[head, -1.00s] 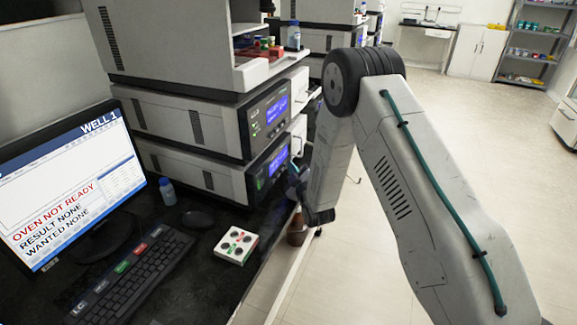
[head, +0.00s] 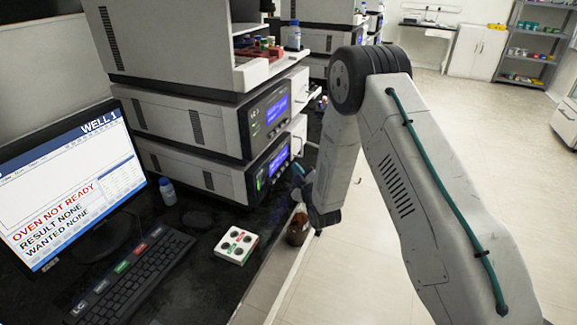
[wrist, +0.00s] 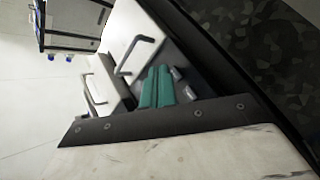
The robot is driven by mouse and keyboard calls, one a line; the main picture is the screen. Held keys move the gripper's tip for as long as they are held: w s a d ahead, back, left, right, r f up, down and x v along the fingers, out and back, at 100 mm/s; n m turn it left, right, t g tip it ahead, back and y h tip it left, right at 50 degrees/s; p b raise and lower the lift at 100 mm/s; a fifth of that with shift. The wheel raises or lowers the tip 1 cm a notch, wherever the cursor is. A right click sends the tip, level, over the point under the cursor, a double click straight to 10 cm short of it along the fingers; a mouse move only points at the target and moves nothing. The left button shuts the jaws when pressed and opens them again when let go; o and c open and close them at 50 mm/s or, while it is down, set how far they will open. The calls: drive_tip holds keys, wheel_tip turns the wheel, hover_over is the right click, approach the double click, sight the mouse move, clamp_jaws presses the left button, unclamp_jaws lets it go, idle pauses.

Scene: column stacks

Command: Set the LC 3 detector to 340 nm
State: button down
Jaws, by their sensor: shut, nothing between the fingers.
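The LC 3 stack stands left of my arm in the head view. Its upper module (head: 190,118) carries a label that seems to read LC 3 and a lit blue screen (head: 277,109). The lower module (head: 195,172) has a blue screen (head: 278,161) and a green light; the text on both screens is too small to read. Which module is the detector I cannot tell. My gripper (head: 298,172) is just right of the lower module's front, apart from it as far as I can see. In the wrist view its teal fingers (wrist: 157,88) are shut together and empty.
A monitor (head: 70,190) reads "OVEN NOT READY". A keyboard (head: 130,275), a mouse and a white button box (head: 236,246) lie on the dark bench. A brown bottle (head: 298,230) stands beyond the bench edge. White handled fronts (wrist: 135,50) show in the wrist view. Open floor lies right.

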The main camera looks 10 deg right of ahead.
drive_tip(key=s+d, duration=0.1)
drive_tip(key=d, duration=0.1)
drive_tip(key=s+d, duration=0.2)
idle(0.3)
drive_tip(key=shift+w+r, duration=0.1)
wheel_tip(320, 180, up, 10)
drive_tip(key=d+m+g+h, duration=0.1)
drive_tip(key=m+g, duration=0.1)
drive_tip(key=g, duration=0.2)
drive_tip(key=s+d+r+m+g+h, duration=0.1)
drive_tip(key=s+r+m+g, duration=0.25)
drive_tip(key=s+r, duration=0.45)
drive_tip(key=s+r+m+g, duration=0.2)
drive_tip(key=s+r+g, duration=0.1)
drive_tip(key=s, duration=1)
drive_tip(key=s+r+m+g, duration=0.2)
drive_tip(key=s+r+g, duration=0.1)
drive_tip(key=s, duration=1)
drive_tip(key=s+r+m+g, duration=0.2)
drive_tip(key=s+r+g, duration=0.1)
drive_tip(key=s, duration=0.9)
drive_tip(key=shift+s+d+g+h, duration=0.25)
drive_tip(key=shift+s+g+h, duration=0.05)
drive_tip(key=shift+s+g, duration=0.15)
